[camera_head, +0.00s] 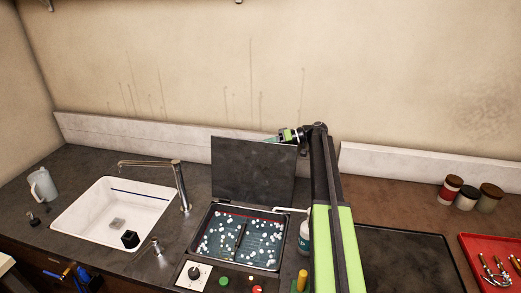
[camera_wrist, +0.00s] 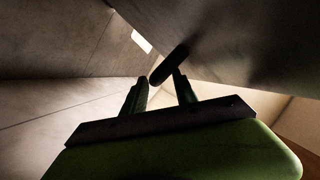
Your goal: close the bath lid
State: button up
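The dark bath lid (camera_head: 252,170) stands upright at the back edge of the bath, so the bath (camera_head: 200,240) is open, with bluish liquid and many small white floating balls in it. My gripper (camera_head: 282,136) is at the lid's upper right corner, its fingers partly hidden behind the lid's top edge.
A white sink (camera_head: 115,215) with a tall tap (camera_head: 180,185) is left of the bath. A bottle (camera_head: 304,238) stands right of the bath, beside my arm. Knobs and buttons (camera_head: 224,281) line the front. Jars (camera_head: 467,197) and a red tray (camera_head: 485,262) are at the right.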

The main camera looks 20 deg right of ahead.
jog(key=shift+a, duration=0.1)
grip_shut()
dwell(1.4)
